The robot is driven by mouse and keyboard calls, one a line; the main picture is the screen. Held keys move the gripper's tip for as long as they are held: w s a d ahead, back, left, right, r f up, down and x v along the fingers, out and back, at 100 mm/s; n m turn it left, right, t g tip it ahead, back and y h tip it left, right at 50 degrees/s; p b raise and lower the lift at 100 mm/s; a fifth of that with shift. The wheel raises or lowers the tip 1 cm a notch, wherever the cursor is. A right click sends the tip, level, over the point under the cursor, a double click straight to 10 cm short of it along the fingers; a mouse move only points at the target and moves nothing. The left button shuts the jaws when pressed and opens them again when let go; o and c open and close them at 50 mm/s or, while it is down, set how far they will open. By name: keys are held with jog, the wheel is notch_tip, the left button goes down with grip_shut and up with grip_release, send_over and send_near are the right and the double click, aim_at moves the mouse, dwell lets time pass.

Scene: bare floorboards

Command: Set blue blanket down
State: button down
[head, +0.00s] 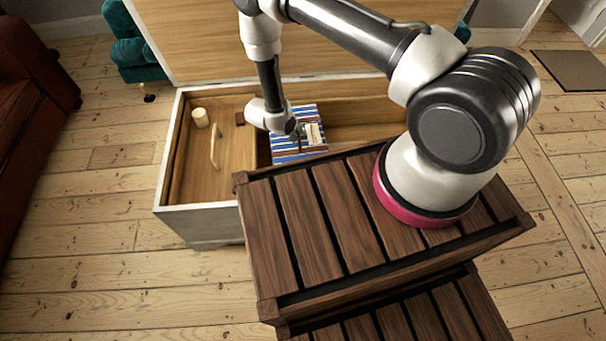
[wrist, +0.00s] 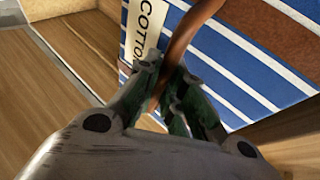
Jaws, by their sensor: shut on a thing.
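The blue blanket (head: 286,150) is a folded bundle with blue, white and brown stripes, a brown strap and a pale label. In the head view it is at the right side of the open chest's inside, beside the left-hand wooden section. My gripper (head: 298,131) is over the blanket's top. The wrist view shows my gripper (wrist: 168,98) shut around the brown strap of the blanket (wrist: 245,65), with the label reading "COTTON" next to the fingers. I cannot tell whether the blanket's underside touches the chest floor.
The wooden chest (head: 180,91) has pale edges and a raised lid (head: 230,45) behind. Its left section holds a cream cylinder (head: 200,118), a curved handle (head: 215,146) and a small brown block (head: 240,118). The chest's right part looks empty. A red sofa (head: 30,100) stands left.

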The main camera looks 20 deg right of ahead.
aim_at(303, 144)
jog(key=shift+m, duration=0.4)
jog(key=s+f, duration=0.2)
jog(key=f, duration=0.1)
jog(key=s+d+f, duration=0.1)
jog(key=f, duration=0.1)
jog(key=shift+s+f, duration=0.1)
jog(key=shift+f, duration=0.15)
notch_tip(303, 144, down, 18)
jog(key=shift+r, duration=0.15)
jog(key=c, duration=1.5)
grip_release()
jog(key=v, duration=1.2)
